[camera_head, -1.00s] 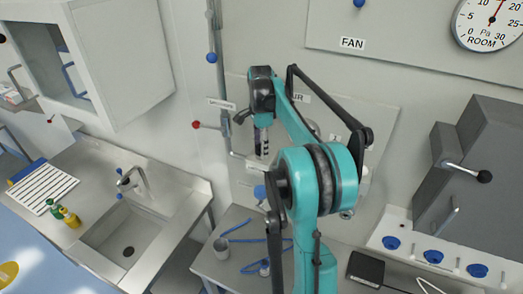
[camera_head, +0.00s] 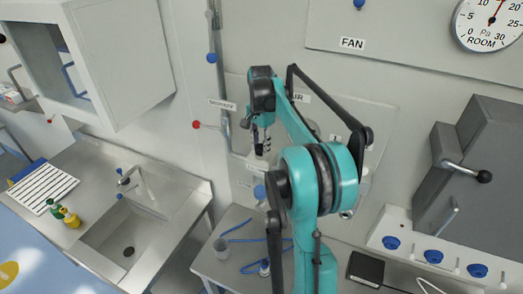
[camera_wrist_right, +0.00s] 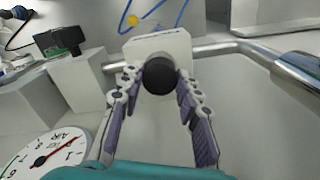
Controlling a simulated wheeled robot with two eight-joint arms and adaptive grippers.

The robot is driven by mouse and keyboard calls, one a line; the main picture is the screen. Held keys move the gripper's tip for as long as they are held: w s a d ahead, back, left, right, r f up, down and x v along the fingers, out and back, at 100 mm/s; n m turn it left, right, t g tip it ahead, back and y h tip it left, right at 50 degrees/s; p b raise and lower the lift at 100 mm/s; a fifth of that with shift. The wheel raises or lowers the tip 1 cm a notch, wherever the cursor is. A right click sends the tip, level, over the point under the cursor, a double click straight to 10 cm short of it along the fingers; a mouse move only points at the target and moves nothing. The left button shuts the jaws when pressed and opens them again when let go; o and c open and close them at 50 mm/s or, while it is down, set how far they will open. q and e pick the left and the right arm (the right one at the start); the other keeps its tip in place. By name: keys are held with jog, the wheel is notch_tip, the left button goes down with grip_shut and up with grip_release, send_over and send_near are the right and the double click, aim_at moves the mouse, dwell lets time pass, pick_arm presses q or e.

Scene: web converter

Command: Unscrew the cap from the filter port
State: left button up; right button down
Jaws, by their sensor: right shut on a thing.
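The cap is a round black knob (camera_wrist_right: 159,76) on the front of a white block, the filter port (camera_wrist_right: 168,44), in the right wrist view. My right gripper (camera_wrist_right: 158,88) has its two purple-padded fingers on either side of the cap and is shut on it. In the head view my right gripper (camera_head: 262,146) points down in front of the wall panel, beside the vertical pipe. The cap and port are hard to make out there, behind the gripper and arm. My left gripper is not in view.
A pipe with a red knob (camera_head: 196,125) stands left of the gripper. A sink (camera_head: 125,240) is at left, a grey cabinet (camera_head: 480,170) at right. A round gauge (camera_wrist_right: 48,150) shows in the wrist view.

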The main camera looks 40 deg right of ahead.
jog(key=n, duration=0.3)
jog(key=shift+n, duration=0.3)
jog(key=shift+n, duration=2)
jog(key=n, duration=0.4)
jog(key=c, duration=1.2)
grip_release()
jog(key=shift+o, duration=0.2)
